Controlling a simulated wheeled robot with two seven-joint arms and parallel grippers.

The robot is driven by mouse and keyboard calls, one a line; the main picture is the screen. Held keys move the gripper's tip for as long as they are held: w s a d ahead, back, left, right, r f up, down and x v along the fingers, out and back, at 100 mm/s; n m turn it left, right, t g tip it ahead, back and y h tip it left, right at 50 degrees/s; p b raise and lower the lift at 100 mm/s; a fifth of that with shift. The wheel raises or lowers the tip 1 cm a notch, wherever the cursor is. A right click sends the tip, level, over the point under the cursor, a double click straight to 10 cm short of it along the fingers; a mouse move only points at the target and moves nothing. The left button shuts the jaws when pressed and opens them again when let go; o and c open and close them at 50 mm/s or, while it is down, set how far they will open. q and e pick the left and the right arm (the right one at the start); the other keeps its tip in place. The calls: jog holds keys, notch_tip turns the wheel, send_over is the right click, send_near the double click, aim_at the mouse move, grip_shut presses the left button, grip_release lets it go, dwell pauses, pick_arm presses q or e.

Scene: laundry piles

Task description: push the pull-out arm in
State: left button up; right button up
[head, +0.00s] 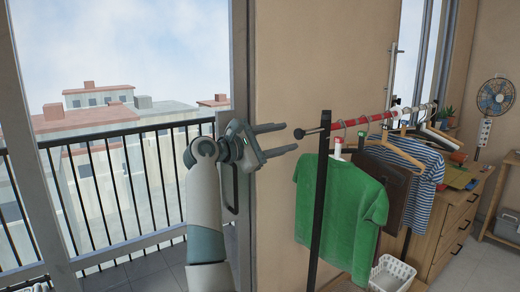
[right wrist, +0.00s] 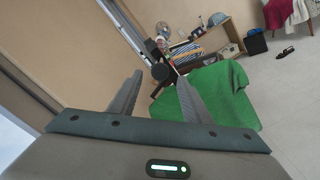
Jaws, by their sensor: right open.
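The clothes rack's pull-out arm ends in a dark round knob (head: 299,133), which sticks out on a short stem to the left of the black upright post (head: 320,200). My right gripper (head: 290,138) is open and empty, its two fingers pointing right toward the knob. In the right wrist view the knob (right wrist: 160,72) shows between the fingertips of my right gripper (right wrist: 158,77), slightly ahead of them. I cannot tell whether they touch. A red and white rail (head: 365,120) runs on behind the post. My left gripper is not in view.
A green shirt (head: 345,210), a brown garment and a striped shirt (head: 416,170) hang from the rail. A wooden dresser (head: 465,220) and a white basket (head: 392,272) stand behind. The balcony railing (head: 120,170) is at left, and a beige wall is close behind my gripper.

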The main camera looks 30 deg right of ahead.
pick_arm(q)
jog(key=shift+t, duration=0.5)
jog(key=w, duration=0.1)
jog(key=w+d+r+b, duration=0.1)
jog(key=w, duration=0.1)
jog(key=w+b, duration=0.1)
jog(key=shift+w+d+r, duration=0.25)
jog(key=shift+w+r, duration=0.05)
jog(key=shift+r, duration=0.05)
pick_arm(e)
jog(key=a, duration=0.7)
jog(key=shift+s+a, duration=0.15)
jog(key=shift+s, duration=0.15)
jog(key=shift+a, duration=0.1)
